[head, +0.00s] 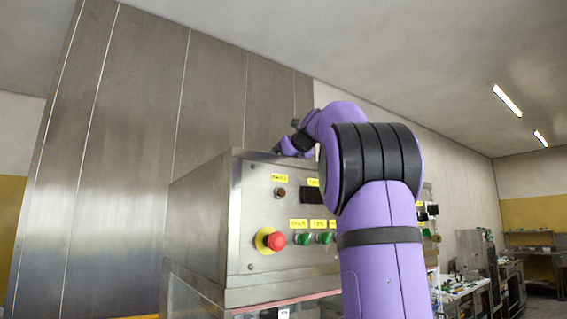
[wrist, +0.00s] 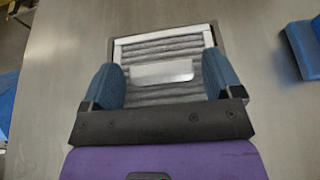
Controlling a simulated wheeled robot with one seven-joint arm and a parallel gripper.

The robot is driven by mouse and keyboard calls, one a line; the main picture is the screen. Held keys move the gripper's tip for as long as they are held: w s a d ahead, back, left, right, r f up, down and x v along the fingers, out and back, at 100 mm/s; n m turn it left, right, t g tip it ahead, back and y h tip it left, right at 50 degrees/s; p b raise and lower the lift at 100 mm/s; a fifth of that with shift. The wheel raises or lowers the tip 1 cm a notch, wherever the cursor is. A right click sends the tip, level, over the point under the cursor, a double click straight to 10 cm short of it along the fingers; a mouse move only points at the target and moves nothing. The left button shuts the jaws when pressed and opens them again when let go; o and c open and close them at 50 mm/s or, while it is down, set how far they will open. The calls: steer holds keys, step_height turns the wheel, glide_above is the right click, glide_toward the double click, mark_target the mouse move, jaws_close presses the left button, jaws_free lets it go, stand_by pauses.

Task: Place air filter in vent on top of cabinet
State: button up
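The air filter (wrist: 160,46), grey and pleated with a white frame, lies in the dark-edged vent opening (wrist: 216,40) on the metal cabinet top in the wrist view. A pale plate or handle (wrist: 162,72) crosses its middle. I cannot tell whether the filter is fully seated. My gripper (wrist: 162,80) is over it with its two blue-padded fingers spread wide, one on each side of the plate, with gaps visible. In the head view my gripper (head: 290,147) is low over the top of the cabinet (head: 205,215); the filter and vent are hidden there.
The cabinet front has a red stop button (head: 276,241), green buttons (head: 305,239) and yellow labels. Tall metal panels (head: 130,130) stand behind. A blue object (wrist: 304,48) lies on the cabinet top at the right in the wrist view. Benches with equipment (head: 465,295) are at the far right.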

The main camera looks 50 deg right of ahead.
steer(key=v, duration=1.2)
steer(key=shift+s, duration=0.1)
